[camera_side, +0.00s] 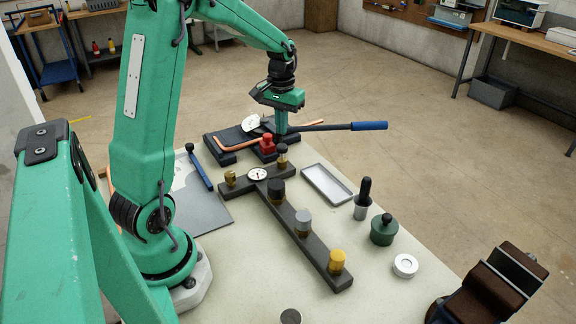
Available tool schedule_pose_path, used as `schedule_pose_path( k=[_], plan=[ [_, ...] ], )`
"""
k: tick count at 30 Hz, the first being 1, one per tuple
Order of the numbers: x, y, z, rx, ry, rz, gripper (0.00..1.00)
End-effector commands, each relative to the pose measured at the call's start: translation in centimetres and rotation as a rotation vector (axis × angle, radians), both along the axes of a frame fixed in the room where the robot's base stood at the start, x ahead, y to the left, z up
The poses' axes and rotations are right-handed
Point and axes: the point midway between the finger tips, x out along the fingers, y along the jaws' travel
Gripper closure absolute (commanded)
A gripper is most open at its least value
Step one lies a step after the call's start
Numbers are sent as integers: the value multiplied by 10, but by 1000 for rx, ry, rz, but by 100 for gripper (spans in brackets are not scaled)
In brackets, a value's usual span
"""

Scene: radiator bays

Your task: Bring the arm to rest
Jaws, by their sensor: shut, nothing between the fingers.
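My gripper (281,127) is at the far side of the work table, pointing down, with its fingers shut and empty. It is beside a red knob (267,143) and over a dark block fixture (224,141). A copper-coloured tube (234,145) and a dark lever with a blue handle (369,126) lie across this fixture, close to the fingertips. I cannot tell whether the fingers touch the fixture or the lever. The green arm reaches over from the left, with the elbow high.
A dark T-shaped bar (313,252) with several fittings crosses the table (240,270). Right of it are a grey tray (327,184), a black-handled tool (363,190), a green pot (383,231) and a pale ring (405,265). A brown vise (490,292) stands lower right.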

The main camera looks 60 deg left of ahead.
Motion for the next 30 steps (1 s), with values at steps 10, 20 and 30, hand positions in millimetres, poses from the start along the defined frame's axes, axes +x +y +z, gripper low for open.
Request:
schedule_pose_path(
  k=[10,20,30],
  plan=[
    [0,0,-22,-1,1,0,100],
    [0,0,-24,-1,1,0,100],
    [0,0,-24,0,0,0,100]
  ],
)
